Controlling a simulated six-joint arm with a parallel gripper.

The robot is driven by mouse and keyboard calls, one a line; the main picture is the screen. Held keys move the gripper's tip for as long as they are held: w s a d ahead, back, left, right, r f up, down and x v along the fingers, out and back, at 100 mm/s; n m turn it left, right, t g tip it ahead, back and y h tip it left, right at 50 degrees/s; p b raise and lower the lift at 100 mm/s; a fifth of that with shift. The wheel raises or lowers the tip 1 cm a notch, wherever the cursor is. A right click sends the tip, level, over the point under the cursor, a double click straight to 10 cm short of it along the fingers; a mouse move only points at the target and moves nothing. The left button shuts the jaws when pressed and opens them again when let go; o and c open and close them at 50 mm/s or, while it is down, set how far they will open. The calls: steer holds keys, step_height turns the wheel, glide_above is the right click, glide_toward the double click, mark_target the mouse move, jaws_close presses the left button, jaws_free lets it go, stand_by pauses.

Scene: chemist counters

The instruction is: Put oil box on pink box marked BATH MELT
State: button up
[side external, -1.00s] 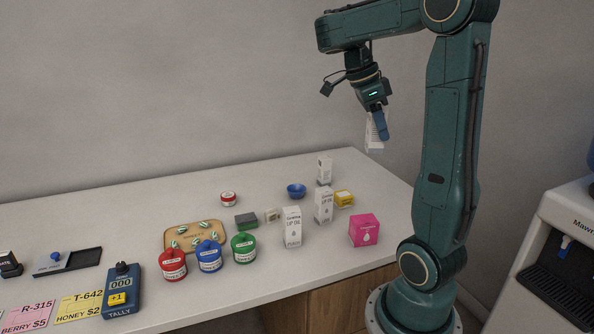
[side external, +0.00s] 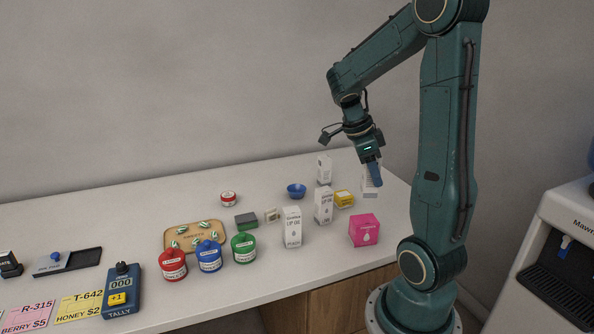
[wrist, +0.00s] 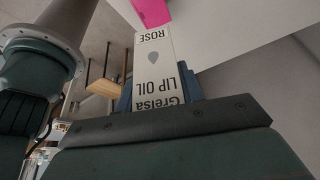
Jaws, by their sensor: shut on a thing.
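My gripper (side external: 373,178) is shut on a white oil box (side external: 370,190) and holds it upright, behind and slightly right of the pink box. In the wrist view this oil box (wrist: 158,62) reads LIP OIL and ROSE, with blue fingers around its near part. Whether its bottom touches the counter cannot be told. The pink box (side external: 364,231) stands near the counter's front right edge with nothing on top; its marking is too small to read. A corner of the pink box (wrist: 153,12) shows beyond the held box in the wrist view.
Other white oil boxes stand on the counter (side external: 130,215): one in front (side external: 292,229), one (side external: 323,207) left of the pink box, one at the back (side external: 324,168). Lidded jars (side external: 209,257) stand left.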

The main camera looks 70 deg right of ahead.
mark_target(372, 183)
steer(key=shift+f, duration=1.6)
steer(key=shift+f, duration=0.1)
steer(key=shift+f, duration=2.05)
steer(key=shift+f, duration=0.15)
steer(key=o, duration=1)
steer(key=v, duration=1.2)
steer(key=shift+r, duration=0.2)
